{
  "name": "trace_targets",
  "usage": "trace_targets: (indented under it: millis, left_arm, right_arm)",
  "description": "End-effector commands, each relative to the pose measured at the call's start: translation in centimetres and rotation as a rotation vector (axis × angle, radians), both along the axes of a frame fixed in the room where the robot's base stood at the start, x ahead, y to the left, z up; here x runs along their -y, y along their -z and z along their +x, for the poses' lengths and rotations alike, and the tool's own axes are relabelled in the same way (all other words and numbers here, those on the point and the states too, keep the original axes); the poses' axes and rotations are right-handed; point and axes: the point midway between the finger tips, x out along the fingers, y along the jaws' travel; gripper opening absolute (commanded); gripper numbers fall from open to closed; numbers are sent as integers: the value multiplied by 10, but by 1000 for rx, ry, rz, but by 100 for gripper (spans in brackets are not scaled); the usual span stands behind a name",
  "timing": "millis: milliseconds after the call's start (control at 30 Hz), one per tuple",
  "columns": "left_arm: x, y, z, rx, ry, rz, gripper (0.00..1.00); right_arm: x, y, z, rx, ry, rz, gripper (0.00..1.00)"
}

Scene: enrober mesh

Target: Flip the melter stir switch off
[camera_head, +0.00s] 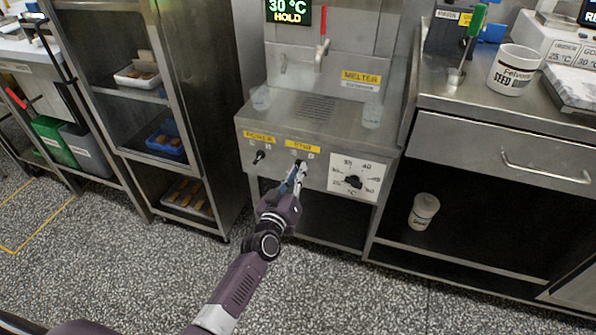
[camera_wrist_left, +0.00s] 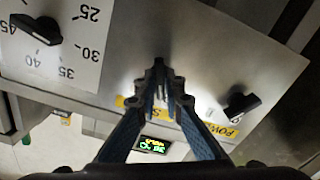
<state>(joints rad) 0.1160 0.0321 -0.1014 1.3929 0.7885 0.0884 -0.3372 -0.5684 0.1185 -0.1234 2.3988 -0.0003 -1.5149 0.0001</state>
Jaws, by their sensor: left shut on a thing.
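The melter (camera_head: 310,110) is a steel unit with a yellow MELTER label. Its front panel has a STIR label (camera_head: 303,148) in the middle. My left gripper (camera_head: 300,168) reaches up to the panel just below that label and is shut on the stir switch. In the left wrist view, upside down, the left gripper (camera_wrist_left: 160,80) has its fingertips closed around the small dark stir switch (camera_wrist_left: 158,62). The fingers hide most of the switch, so I cannot tell its position. My right gripper is not in view.
A black power switch (camera_head: 259,157) sits left of the stir switch, and a temperature dial (camera_head: 353,181) sits right. A red-handled tap (camera_head: 322,50) and a HOLD display (camera_head: 288,12) are above. A rack (camera_head: 178,100) stands left, a steel counter (camera_head: 500,100) right.

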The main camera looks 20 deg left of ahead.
Motion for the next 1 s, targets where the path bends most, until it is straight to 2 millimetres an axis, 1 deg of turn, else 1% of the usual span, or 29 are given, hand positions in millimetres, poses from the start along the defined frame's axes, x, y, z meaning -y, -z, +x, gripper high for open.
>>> trace_targets:
  millis: [100, 233, 533, 567, 700, 1000]
  left_arm:
    - [0, -1, 1, -2, 1, -72, 0]
    - [0, -1, 1, -3, 1, -125, 0]
    - [0, -1, 1, -2, 0, -136, 0]
    - [0, -1, 1, -2, 0, -136, 12]
    - [0, -1, 1, -2, 0, -135, 26]
    - [0, -1, 0, -3, 1, -133, 26]
  right_arm:
    - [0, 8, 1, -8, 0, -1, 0]
    - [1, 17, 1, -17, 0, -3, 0]
    - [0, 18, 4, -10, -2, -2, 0]
    - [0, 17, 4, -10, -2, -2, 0]
    - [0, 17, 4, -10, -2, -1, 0]
    - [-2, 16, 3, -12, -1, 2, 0]
